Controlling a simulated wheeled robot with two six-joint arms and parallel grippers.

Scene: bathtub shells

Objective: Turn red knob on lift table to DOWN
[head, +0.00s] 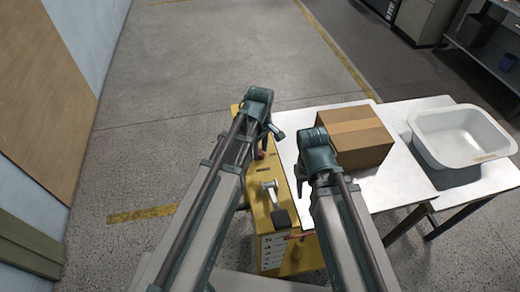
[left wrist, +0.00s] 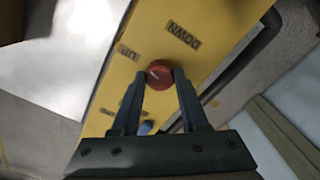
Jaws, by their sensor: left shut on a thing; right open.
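The lift table's yellow control panel (head: 262,190) stands below and between my arms. The red knob (left wrist: 158,75) sits on this panel in the left wrist view, with the label UP (left wrist: 127,52) to its upper left and DOWN (left wrist: 184,35) to its upper right. A pale mark shows on the knob's left part, nearer the UP side. My left gripper (left wrist: 160,74) is shut on the knob, one finger on each side. In the head view the left gripper (head: 264,146) mostly hides the knob. My right gripper (head: 300,185) is open and empty over the white top's edge.
A cardboard box (head: 352,138) stands on the white tabletop (head: 388,190), close to my right gripper. A white tub (head: 462,145) stands further right. A grey lever (head: 273,197) rises from the yellow panel. Open floor lies beyond.

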